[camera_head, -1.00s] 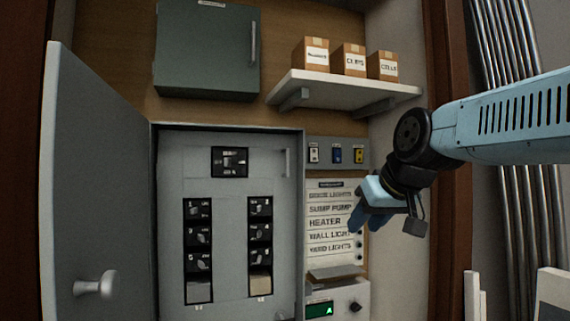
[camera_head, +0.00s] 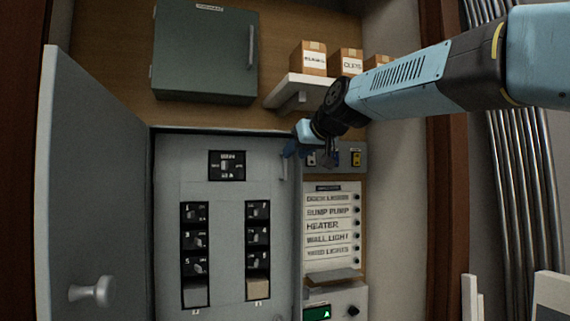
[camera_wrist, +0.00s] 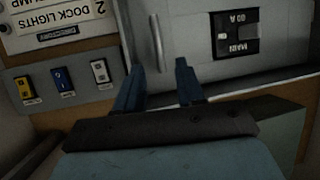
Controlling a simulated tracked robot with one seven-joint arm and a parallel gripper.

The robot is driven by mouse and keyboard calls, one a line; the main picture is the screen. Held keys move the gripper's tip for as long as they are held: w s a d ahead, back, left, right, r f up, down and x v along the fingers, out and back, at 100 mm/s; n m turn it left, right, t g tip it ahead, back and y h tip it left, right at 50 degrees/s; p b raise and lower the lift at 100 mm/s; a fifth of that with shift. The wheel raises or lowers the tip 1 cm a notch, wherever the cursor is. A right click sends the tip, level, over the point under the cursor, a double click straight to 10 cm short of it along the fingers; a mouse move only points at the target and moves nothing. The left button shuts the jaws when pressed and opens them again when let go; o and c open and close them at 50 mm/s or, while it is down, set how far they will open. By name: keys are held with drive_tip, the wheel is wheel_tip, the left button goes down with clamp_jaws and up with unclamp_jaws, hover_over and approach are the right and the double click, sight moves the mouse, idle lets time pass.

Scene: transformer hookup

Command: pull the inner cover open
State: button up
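The inner cover (camera_head: 225,270) is a grey panel inside the open breaker box, shut and flush, with black breakers showing through its cutouts. Its slim upright handle (camera_head: 284,164) is near its upper right edge, partly hidden by my fingers in the head view. In the wrist view, turned upside down, the cover (camera_wrist: 190,25) is at the top and the handle (camera_wrist: 157,42) stands just ahead of the gap between my fingers. My gripper (camera_head: 291,151) is open and empty at the upper end of the handle; its two blue fingers (camera_wrist: 160,70) are apart.
The outer door (camera_head: 95,200) with its round knob stands swung open at left. A shelf (camera_head: 290,90) with boxes and a green cabinet (camera_head: 205,55) are above. A switch strip (camera_head: 345,158) and label board (camera_head: 331,225) are right of the box.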

sight(286, 161)
drive_tip(key=x, duration=0.7)
drive_tip(key=shift+w+a, duration=0.1)
drive_tip(key=shift+c, duration=0.4)
clamp_jaws()
